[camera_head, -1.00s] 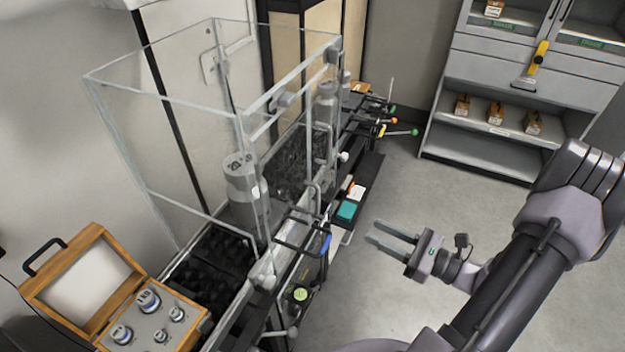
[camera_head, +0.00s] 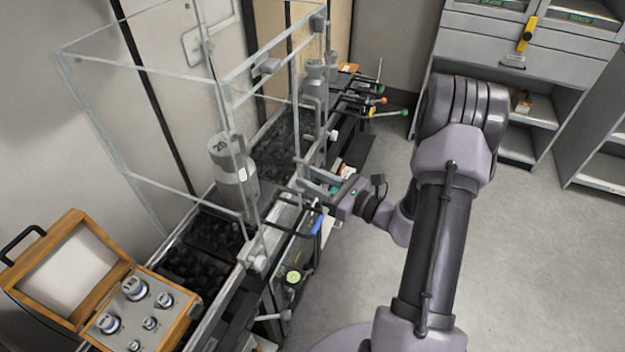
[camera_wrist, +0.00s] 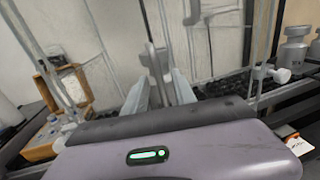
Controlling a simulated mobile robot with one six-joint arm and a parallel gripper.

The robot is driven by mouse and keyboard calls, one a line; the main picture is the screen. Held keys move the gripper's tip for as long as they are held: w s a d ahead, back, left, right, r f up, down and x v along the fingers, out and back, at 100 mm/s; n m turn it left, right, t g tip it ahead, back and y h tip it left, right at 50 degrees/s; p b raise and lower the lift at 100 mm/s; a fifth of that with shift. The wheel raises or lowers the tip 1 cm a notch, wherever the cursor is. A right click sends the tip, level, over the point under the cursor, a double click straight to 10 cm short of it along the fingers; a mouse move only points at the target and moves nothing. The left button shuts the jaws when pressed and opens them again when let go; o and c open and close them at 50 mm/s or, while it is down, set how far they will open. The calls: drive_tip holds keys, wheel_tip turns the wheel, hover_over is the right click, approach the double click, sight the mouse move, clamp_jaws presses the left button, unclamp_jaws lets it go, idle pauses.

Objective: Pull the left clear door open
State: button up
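The clear glass enclosure (camera_head: 150,45) stands on the weighing table at the left, and its clear panels look closed. A large cylinder weight (camera_head: 232,170) stands behind the left clear panel. My gripper (camera_head: 312,182) is in front of the enclosure, its fingers pointing at the panel front beside a thin grey upright handle (camera_head: 298,150). In the wrist view my fingers (camera_wrist: 160,90) are apart, with a grey upright bar (camera_wrist: 155,60) showing between or just beyond them. I cannot tell whether they touch it.
An open wooden weight box (camera_head: 150,315) stands at the front left. A blue-tipped handle (camera_head: 318,224) and rods with coloured knobs (camera_head: 375,112) stick out from the table front. A grey cabinet (camera_head: 520,75) stands at the back right. The floor (camera_head: 530,260) at the right is clear.

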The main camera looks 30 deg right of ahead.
clamp_jaws()
idle(1.4)
